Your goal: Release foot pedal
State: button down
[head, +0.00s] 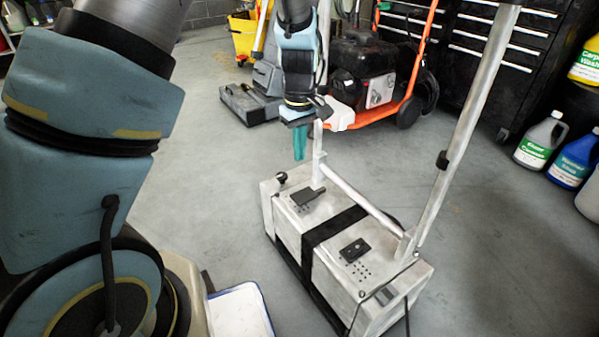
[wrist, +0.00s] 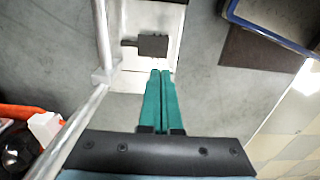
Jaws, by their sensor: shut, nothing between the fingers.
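A white box-shaped machine (head: 330,255) with a tall metal handle (head: 455,150) stands on the floor in the middle of the head view. On its top near the far end is a small black plate with a narrow tab, which looks like the foot pedal (head: 307,197); it also shows in the wrist view (wrist: 152,46). I cannot tell whether it is pressed down. My gripper (head: 300,157) points down above the machine's far end, its teal fingers together and empty. In the wrist view the fingertips (wrist: 160,72) appear just below the pedal in the picture, apart from it.
The handle's lower crossbar (head: 360,192) and uprights stand close to my gripper. A black strap (head: 325,232) crosses the machine. A blue-rimmed white tray (head: 240,310) lies left of it. An orange-framed machine (head: 375,90) and bottles (head: 540,140) stand behind.

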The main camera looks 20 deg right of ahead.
aim_at(296, 199)
notch_tip(296, 199, down, 13)
jog(key=b, duration=0.6)
jog(key=shift+f, duration=0.15)
jog(key=shift+a+f+h+b, duration=0.3)
jog(key=shift+f+h+b, duration=0.3)
jog(key=shift+b, duration=0.4)
jog(key=shift+s+a+f+p, duration=0.15)
jog(key=shift+a+f+p, duration=0.05)
jog(key=shift+f+p, duration=0.25)
jog(key=shift+f, duration=0.1)
jog(key=shift+a+r+p, duration=0.1)
jog(key=shift+r+p, duration=0.4)
notch_tip(296, 199, up, 13)
jog(key=a+p, duration=0.2)
jog(key=p, duration=0.5)
jog(key=shift+s+a, duration=0.2)
jog(key=shift+a, duration=0.05)
